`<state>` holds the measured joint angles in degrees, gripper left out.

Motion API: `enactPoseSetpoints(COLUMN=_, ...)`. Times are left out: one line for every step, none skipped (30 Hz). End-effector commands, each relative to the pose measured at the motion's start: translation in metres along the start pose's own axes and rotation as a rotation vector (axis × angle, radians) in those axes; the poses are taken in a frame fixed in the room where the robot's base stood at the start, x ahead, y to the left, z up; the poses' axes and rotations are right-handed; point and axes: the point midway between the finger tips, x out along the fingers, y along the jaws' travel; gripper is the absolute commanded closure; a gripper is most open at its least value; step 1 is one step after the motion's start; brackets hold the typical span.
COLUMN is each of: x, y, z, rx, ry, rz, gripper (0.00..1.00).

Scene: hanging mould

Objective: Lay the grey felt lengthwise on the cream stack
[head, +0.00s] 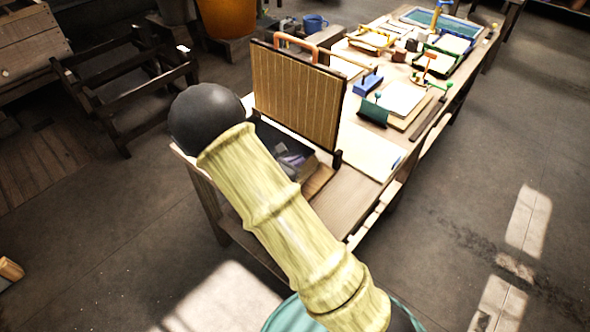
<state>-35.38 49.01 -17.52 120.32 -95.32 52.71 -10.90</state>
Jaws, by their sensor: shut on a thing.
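My gripper is not in view; my arm's pale yellow sleeve and dark rounded joint fill the lower middle of the head view. I cannot make out the grey felt; it may be hidden behind my arm or out of the picture. A flat pale cream sheet or stack (366,152) lies on the near part of the long table, right of the upright mould. Another cream stack (403,98) lies on a brown board farther back. I cannot tell which is the task's stack.
An upright ribbed brown mould (298,95) in a dark frame stands on the long wooden table (345,200). A dark box (285,152) sits below it. A teal-green holder (373,113), blue block (366,84) and several small items crowd the far half. Floor is open at right.

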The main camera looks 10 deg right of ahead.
Motion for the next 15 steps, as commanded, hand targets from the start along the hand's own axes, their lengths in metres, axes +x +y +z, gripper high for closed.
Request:
enactPoseSetpoints(x=0.001, y=0.0, z=-0.002, rx=0.0, ry=0.0, rz=-0.001, gripper=1.0)
enactPoseSetpoints(x=0.003, y=-0.001, z=-0.004, rx=-0.001, ry=0.0, rz=-0.002, gripper=1.0)
enactPoseSetpoints(x=0.005, y=-0.001, z=-0.009, rx=-0.002, ry=0.0, rz=-0.003, gripper=1.0)
enactPoseSetpoints(x=0.006, y=-0.002, z=-0.013, rx=-0.004, ry=0.0, rz=-0.003, gripper=1.0)
enactPoseSetpoints(x=0.008, y=-0.002, z=-0.016, rx=-0.002, ry=0.0, rz=-0.003, gripper=1.0)
enactPoseSetpoints(x=0.01, y=-0.001, z=-0.022, rx=-0.003, ry=0.0, rz=-0.003, gripper=1.0)
enactPoseSetpoints(x=0.012, y=-0.001, z=-0.025, rx=-0.003, ry=0.0, rz=-0.003, gripper=1.0)
enactPoseSetpoints(x=0.013, y=-0.001, z=-0.028, rx=-0.002, ry=0.0, rz=-0.002, gripper=1.0)
enactPoseSetpoints(x=0.014, y=-0.001, z=-0.032, rx=-0.002, ry=0.0, rz=-0.002, gripper=1.0)
enactPoseSetpoints(x=0.015, y=-0.001, z=-0.033, rx=-0.001, ry=0.0, rz=-0.002, gripper=1.0)
enactPoseSetpoints(x=0.015, y=-0.001, z=-0.034, rx=-0.001, ry=0.0, rz=-0.001, gripper=1.0)
enactPoseSetpoints(x=0.015, y=-0.001, z=-0.034, rx=0.0, ry=0.0, rz=-0.001, gripper=1.0)
enactPoseSetpoints(x=0.015, y=-0.001, z=-0.034, rx=0.001, ry=0.0, rz=-0.001, gripper=1.0)
enactPoseSetpoints(x=0.015, y=-0.001, z=-0.034, rx=0.001, ry=0.0, rz=0.0, gripper=1.0)
enactPoseSetpoints(x=0.014, y=0.0, z=-0.034, rx=0.0, ry=0.0, rz=0.0, gripper=1.0)
